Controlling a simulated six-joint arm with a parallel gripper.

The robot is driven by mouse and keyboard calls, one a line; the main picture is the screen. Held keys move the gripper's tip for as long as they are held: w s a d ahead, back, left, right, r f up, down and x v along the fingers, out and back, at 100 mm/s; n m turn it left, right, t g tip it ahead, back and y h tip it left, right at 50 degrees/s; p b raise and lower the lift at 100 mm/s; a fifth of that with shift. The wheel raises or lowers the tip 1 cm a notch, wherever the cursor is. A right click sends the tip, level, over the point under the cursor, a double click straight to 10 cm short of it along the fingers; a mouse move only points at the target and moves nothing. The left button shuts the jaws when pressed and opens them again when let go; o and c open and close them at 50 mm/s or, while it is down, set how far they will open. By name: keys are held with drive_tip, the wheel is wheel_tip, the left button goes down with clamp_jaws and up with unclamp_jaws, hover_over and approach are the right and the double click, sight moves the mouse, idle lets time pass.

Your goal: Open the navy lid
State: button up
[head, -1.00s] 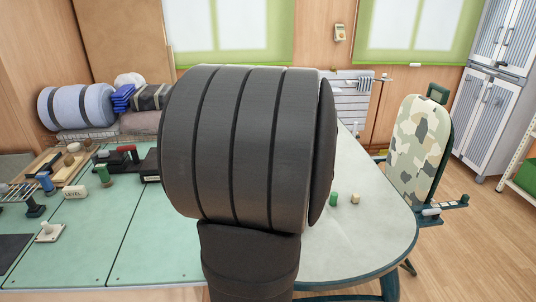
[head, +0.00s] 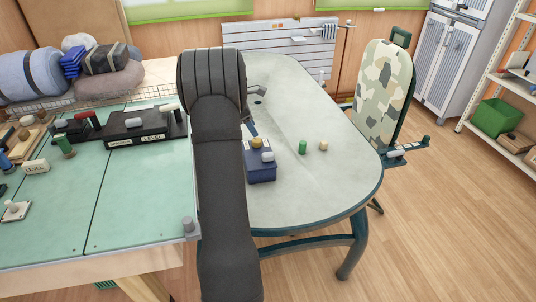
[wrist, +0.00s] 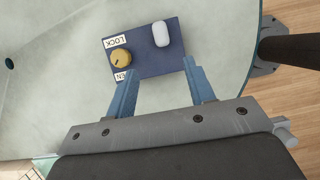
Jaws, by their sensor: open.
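A navy box with a navy lid (head: 262,170) stands on the pale table, just right of my arm in the head view. In the wrist view the navy lid (wrist: 150,65) carries a round brass knob (wrist: 121,59) and a white rounded handle (wrist: 161,34). A LOCK label (wrist: 116,41) and a partly hidden OPEN label (wrist: 123,76) flank the knob, both upside down. The knob's pointer is too small to read. My gripper (wrist: 161,68) is open and empty, its blue fingers apart over the lid's near side. In the head view my arm hides most of it.
The pale table (head: 300,200) has free room around the box. A green peg (head: 302,147) and a tan peg (head: 323,146) stand to its right.

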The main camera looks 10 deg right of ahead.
sight(268, 153)
drive_tip(key=x, duration=1.5)
drive_tip(key=shift+f, duration=0.3)
clamp_jaws()
